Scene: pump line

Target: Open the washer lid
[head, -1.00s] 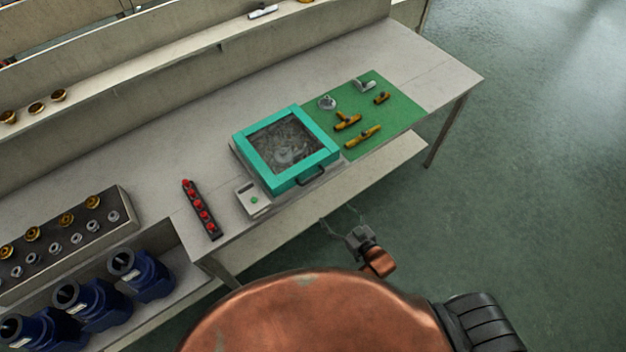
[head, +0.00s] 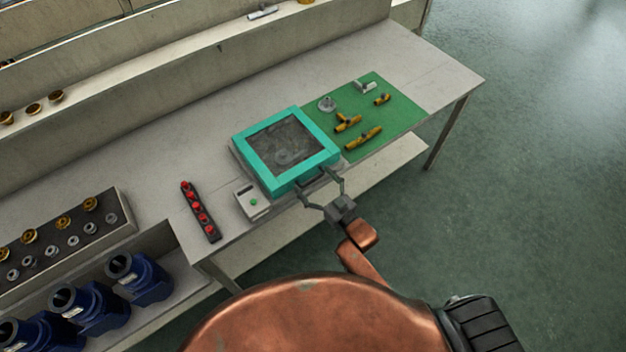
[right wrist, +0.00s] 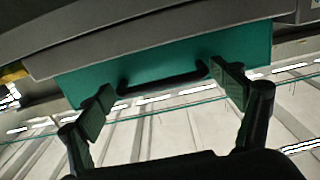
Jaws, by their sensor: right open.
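The washer (head: 238,158) is a low box on the bench with a closed teal-framed lid (head: 262,177) and a dark see-through window. The lid's teal front also shows in the right wrist view (right wrist: 90,80), with a black bar handle (right wrist: 165,85) on it. My right gripper (head: 320,185) is open at the lid's front edge. In the right wrist view its two fingers (right wrist: 165,97) stand apart on either side of the handle, near its ends, with nothing gripped. In the head view the handle is hard to make out between the fingers. My left gripper is not in view.
A small control box (head: 250,202) with a green button sits left of the washer. A dark strip with red knobs (head: 200,212) lies further left. A green mat (head: 405,108) with brass fittings lies right. Blue pumps (head: 140,278) stand lower left. Open floor lies right.

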